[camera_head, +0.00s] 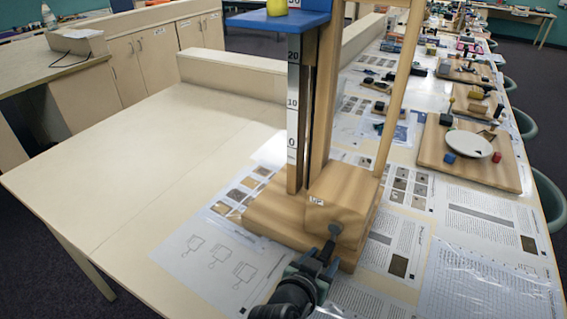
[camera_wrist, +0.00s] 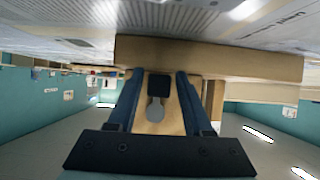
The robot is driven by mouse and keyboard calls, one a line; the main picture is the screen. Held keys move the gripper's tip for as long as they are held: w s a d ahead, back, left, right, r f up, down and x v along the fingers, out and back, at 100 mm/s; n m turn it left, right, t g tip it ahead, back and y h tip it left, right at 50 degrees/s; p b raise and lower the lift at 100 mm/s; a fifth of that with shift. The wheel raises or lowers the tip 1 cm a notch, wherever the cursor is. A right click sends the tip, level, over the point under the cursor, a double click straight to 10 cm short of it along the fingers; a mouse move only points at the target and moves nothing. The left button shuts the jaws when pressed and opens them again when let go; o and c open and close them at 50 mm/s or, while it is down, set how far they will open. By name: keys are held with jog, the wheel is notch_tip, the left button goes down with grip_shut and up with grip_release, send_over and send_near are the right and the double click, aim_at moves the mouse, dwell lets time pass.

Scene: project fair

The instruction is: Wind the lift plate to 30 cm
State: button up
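The wooden lift (camera_head: 322,160) stands on the table with a vertical scale (camera_head: 293,105) marked 0, 10 and 20. The blue lift plate (camera_head: 270,20) is above the 20 mark, near the top edge of the head view, and bears a yellow object (camera_head: 277,7). The exact reading is not clear. The grey crank (camera_head: 335,229) is on the front of the base, beside an "UP" label (camera_head: 317,202). My gripper (camera_head: 320,262) is at the crank handle. In the wrist view, the black handle (camera_wrist: 158,86) is between my two blue fingers (camera_wrist: 160,90), with narrow gaps visible on both sides.
Printed sheets (camera_head: 217,255) lie around the lift base. A wooden board (camera_head: 435,150) with a white plate (camera_head: 468,144) and small blocks is to the right. The table's left part (camera_head: 140,150) is bare. More exhibits stand farther back.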

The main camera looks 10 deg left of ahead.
jog(key=o, duration=0.3)
jog(key=shift+r, duration=0.1)
jog(key=shift+p+v, duration=0.9)
jog(key=shift+v, duration=0.5)
jog(key=p+v, duration=0.2)
jog(key=v, duration=0.3)
jog(key=shift+s+p, duration=0.15)
jog(key=shift+p, duration=0.15)
